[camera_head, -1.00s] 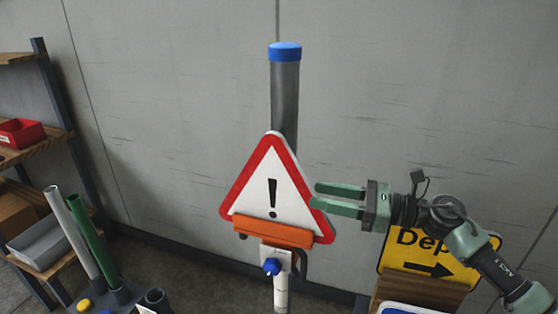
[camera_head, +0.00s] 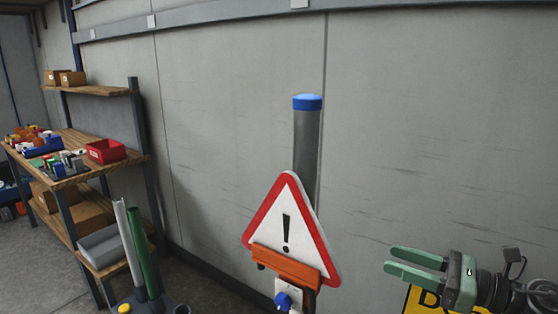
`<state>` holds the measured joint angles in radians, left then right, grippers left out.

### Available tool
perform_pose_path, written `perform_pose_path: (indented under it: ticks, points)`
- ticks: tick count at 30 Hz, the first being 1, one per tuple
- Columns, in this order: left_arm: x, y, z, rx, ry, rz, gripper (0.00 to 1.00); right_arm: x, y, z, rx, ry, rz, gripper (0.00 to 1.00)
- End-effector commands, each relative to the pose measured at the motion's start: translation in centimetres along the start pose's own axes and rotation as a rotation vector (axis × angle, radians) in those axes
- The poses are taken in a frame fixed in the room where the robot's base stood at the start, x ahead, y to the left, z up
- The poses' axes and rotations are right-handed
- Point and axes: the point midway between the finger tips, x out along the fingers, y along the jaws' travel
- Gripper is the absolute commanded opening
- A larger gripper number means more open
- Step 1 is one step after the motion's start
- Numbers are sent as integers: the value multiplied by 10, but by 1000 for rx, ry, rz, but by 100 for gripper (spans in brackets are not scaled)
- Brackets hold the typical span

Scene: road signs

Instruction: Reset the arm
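My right gripper (camera_head: 416,266) is at the lower right, its two green fingers apart with nothing between them. It points left and is clear of the warning sign (camera_head: 296,220). That sign is a white triangle with a red border and a black exclamation mark, slightly tilted. It sits in an orange holder (camera_head: 286,266) in front of a grey post with a blue cap (camera_head: 307,102). A blue knob (camera_head: 284,301) shows below the holder. My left gripper is not in the picture.
A yellow sign (camera_head: 420,301) is partly hidden behind my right gripper. At the left, wooden shelves hold a red bin (camera_head: 105,151), a grey bin (camera_head: 101,245) and cardboard boxes. White and green tubes (camera_head: 143,249) stand at the lower left. A grey wall fills the background.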

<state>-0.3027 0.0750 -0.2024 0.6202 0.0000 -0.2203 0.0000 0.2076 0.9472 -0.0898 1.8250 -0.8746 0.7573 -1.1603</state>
Motion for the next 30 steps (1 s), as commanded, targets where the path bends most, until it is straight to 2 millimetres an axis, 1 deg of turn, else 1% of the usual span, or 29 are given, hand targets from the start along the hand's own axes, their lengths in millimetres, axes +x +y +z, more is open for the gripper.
perform_pose_path:
  ticks: [1, 11, 17, 20, 23, 26, 27, 29, 30]
  points:
    - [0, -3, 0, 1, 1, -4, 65, 0, 0, 0, 0, 0, 0, 40]
    - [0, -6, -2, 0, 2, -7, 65, 12, -1, 4, 228, -153, -97, 40]
    - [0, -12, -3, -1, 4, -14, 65, 15, -7, 1, 461, -291, -197, 40]
    - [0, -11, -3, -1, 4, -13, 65, 13, -12, -4, 620, -377, -264, 40]
    - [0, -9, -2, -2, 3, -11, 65, 6, -18, -18, 834, -483, -353, 40]
    - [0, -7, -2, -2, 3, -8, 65, -7, -23, -47, 1123, -616, -483, 40]
    - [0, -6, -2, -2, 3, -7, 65, -15, -23, -64, 1253, -673, -546, 40]
    - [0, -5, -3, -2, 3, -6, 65, -27, -20, -92, 1448, -756, -645, 40]
    - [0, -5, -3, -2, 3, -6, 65, -36, -15, -113, 1576, -808, -717, 40]
